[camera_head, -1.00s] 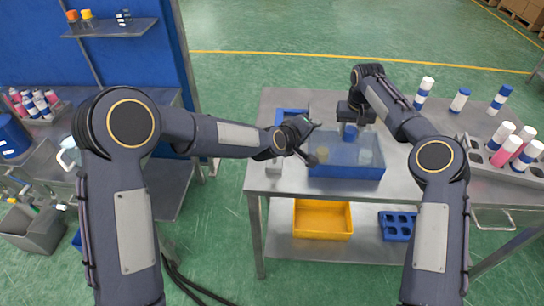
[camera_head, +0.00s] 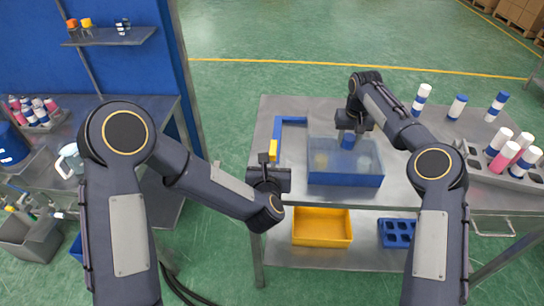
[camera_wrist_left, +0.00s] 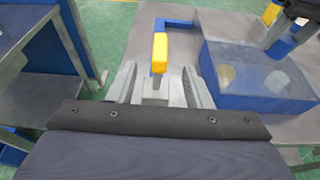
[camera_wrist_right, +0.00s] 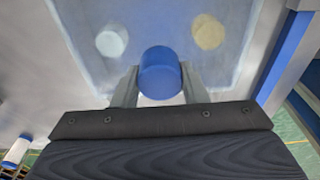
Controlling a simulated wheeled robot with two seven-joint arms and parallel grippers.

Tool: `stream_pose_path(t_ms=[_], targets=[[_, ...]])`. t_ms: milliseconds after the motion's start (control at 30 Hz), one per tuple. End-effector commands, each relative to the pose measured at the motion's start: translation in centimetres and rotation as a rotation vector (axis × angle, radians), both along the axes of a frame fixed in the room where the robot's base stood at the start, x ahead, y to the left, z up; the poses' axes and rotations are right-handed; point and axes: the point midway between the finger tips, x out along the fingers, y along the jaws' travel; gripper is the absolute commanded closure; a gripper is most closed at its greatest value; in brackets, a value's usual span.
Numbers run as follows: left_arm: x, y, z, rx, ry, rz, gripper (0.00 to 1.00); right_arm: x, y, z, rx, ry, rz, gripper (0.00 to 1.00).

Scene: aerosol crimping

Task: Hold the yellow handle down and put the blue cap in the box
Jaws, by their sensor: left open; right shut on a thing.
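The yellow handle (camera_head: 273,150) stands up on a grey base near the table's front left, beside a blue bracket. In the left wrist view the handle (camera_wrist_left: 159,53) is upright between the fingertips of my open left gripper (camera_wrist_left: 157,85), with gaps on both sides. My left gripper (camera_head: 264,160) is just in front of it. My right gripper (camera_head: 350,125) is shut on the blue cap (camera_head: 348,140), which also shows in the right wrist view (camera_wrist_right: 160,72). The cap is over the blue box with clear walls (camera_head: 345,179); its exact height is unclear.
The box floor shows a pale round piece (camera_wrist_right: 112,40) and a tan one (camera_wrist_right: 208,32). Several cans stand at the table's right, some in a grey rack (camera_head: 520,176). A yellow bin (camera_head: 321,227) and a blue holder (camera_head: 397,232) sit on the lower shelf.

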Motion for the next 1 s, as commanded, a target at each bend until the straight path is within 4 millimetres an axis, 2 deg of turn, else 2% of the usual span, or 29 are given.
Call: stream_pose_path(t_ms=[400, 600, 800, 1000], targets=[[7.0, 0.0, -2.2, 0.001, -0.001, 0.001, 0.55, 0.0, 0.0, 0.0, 0.0, 0.0, 0.0, 0.82], [9.7, 0.0, -3.0, 0.002, -0.002, -0.002, 0.55, 0.0, 0.0, 0.0, 0.0, 0.0, 0.0, 0.82], [10.8, 0.0, -3.3, 0.002, -0.001, -0.003, 0.55, 0.0, 0.0, 0.0, 0.0, 0.0, 0.0, 0.82], [10.9, 0.0, -3.3, 0.002, -0.001, -0.003, 0.55, 0.0, 0.0, 0.0, 0.0, 0.0, 0.0, 0.82]])
